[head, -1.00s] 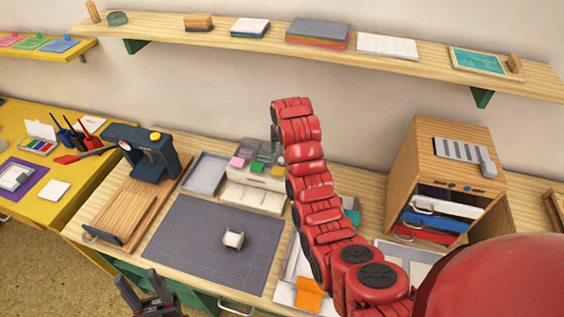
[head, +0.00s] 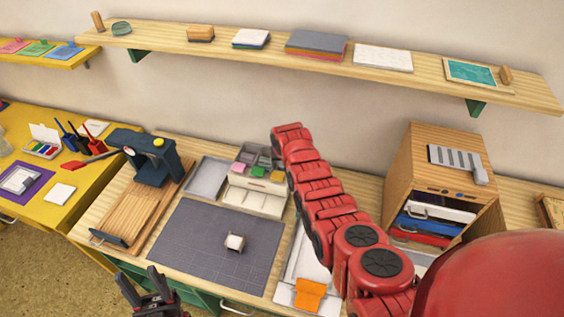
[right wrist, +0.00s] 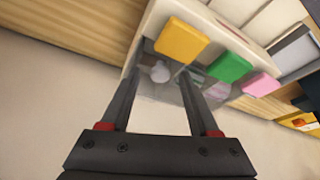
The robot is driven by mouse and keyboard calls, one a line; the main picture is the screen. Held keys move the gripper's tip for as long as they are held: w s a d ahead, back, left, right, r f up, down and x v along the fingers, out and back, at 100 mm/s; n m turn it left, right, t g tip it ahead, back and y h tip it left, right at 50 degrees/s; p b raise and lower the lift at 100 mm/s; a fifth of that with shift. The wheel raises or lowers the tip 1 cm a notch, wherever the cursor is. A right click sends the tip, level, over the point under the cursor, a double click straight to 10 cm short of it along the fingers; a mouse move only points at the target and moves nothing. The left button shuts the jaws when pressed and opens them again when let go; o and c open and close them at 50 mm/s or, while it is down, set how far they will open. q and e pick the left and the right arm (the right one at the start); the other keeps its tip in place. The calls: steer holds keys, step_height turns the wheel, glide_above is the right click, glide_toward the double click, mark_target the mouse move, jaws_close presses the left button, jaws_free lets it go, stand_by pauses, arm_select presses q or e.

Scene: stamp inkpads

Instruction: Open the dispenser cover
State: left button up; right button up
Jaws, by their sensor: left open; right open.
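The dispenser (head: 262,199) is a white box on the wooden desk, behind the grey mat. In the right wrist view the same yellow-orange (right wrist: 181,40), green (right wrist: 230,67) and pink (right wrist: 261,84) tabs show beside a see-through grey part. My right gripper (right wrist: 160,75) is open and empty, its fingertips over that part; contact cannot be told. In the head view my red right arm hides this gripper. My left gripper (head: 140,280) is open and empty near the desk's front edge.
The grey mat (head: 205,255) holds a small white block (head: 235,243). A grey tray (head: 206,178) and a dark press (head: 152,160) stand left of the dispenser. A wooden drawer cabinet (head: 425,160) stands right. A shelf (head: 330,58) runs along the wall.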

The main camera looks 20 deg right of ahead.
stand_by(0.3)
jaws_close()
stand_by(1.3)
